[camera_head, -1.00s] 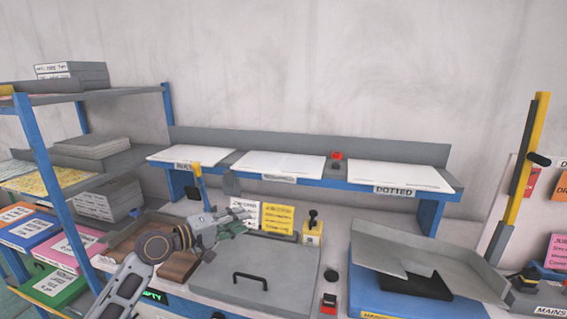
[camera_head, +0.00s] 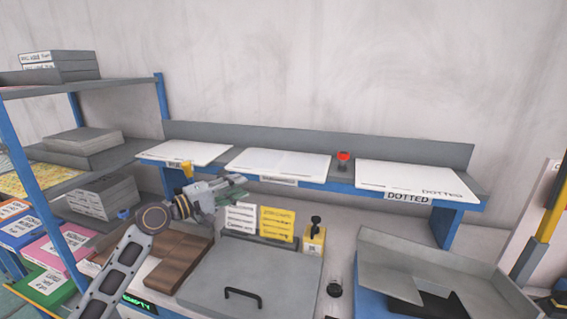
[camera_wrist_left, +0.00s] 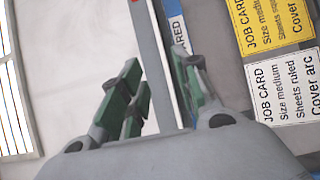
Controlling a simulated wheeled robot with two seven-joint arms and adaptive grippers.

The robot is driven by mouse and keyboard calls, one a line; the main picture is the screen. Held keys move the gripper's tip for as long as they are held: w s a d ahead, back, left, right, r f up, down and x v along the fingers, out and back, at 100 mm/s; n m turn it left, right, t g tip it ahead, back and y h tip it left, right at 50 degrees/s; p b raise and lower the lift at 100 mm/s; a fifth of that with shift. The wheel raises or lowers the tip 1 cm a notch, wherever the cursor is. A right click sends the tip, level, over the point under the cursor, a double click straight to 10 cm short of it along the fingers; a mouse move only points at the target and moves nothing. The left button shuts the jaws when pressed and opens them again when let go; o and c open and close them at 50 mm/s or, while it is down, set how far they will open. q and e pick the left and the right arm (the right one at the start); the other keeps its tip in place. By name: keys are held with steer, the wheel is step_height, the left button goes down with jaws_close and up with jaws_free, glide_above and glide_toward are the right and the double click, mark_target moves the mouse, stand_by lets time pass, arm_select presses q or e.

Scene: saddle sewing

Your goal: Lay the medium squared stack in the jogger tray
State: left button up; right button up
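Three white sheet stacks lie on the raised blue-edged shelf in the head view. The middle white stack (camera_head: 277,163) lies flat above a small label; a label ending in "ARED" (camera_wrist_left: 180,38) shows in the left wrist view. The grey jogger tray (camera_head: 385,262) stands at the lower right on a blue base, partly cut off by the frame. My left gripper (camera_head: 240,189) is in front of the shelf, below and left of the middle stack, apart from it. Its green fingers (camera_wrist_left: 160,95) are spread and empty. My right gripper is not in view.
The dotted stack (camera_head: 415,178) lies right of a red button (camera_head: 343,156). White (camera_head: 240,217) and yellow (camera_head: 277,224) job cards stand below the shelf, beside a yellow box (camera_head: 314,240). A grey handled lid (camera_head: 250,275) lies in front. A storage rack (camera_head: 85,88) stands left.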

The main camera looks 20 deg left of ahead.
mark_target(270, 175)
arm_select(q)
steer(key=p+x, duration=0.1)
steer(key=x, duration=0.6)
steer(key=shift+w+d, duration=0.1)
steer(key=shift+w, duration=0.05)
steer(key=shift+w+d, duration=0.15)
steer(key=shift+w, duration=0.1)
steer(key=shift+w+d, duration=0.2)
steer(key=shift+d, duration=0.05)
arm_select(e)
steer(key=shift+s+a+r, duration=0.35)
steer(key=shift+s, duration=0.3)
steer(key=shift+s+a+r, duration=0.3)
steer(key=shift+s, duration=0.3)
